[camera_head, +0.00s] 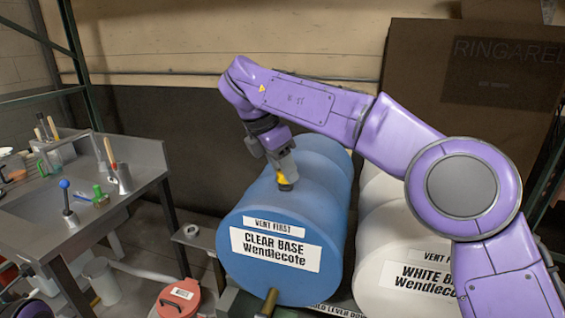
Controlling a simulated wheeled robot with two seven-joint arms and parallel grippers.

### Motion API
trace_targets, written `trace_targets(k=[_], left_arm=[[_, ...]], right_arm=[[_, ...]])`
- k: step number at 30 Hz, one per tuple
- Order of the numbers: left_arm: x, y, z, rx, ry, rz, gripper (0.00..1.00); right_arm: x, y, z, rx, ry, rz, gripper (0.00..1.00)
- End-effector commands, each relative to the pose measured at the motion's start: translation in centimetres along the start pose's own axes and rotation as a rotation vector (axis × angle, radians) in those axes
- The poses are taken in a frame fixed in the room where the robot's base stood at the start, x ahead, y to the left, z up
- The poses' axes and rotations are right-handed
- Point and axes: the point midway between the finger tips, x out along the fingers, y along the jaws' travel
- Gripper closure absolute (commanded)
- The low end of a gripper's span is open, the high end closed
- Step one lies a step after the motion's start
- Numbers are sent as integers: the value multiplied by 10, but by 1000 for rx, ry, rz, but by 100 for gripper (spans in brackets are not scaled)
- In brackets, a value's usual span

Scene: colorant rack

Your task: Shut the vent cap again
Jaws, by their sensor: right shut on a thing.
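A blue drum (325,205) lies on its side in the middle of the head view, labelled "VENT FIRST" and "CLEAR BASE Wendlecote". My left gripper is not in view.
A white drum (377,262) lies to the right, partly behind my right arm. A brass tap (268,301) sticks out low on the blue drum. A red-lidded container (178,299) stands at the lower left. A grey bench (120,185) with tools is at the left.

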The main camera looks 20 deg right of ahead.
Motion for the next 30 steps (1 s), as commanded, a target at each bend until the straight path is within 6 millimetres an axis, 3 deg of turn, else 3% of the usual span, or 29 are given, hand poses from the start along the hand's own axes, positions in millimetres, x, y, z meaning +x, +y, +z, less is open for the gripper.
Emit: trace_targets(k=[22,23,24,30], left_arm=[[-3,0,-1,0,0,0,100],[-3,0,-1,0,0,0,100],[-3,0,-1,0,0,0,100],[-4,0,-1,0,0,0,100]], right_arm=[[3,0,-1,73,1,-36,87],[3,0,-1,73,1,-36,47],[2,0,-1,73,1,-36,34],[1,0,-1,73,1,-33,32]])
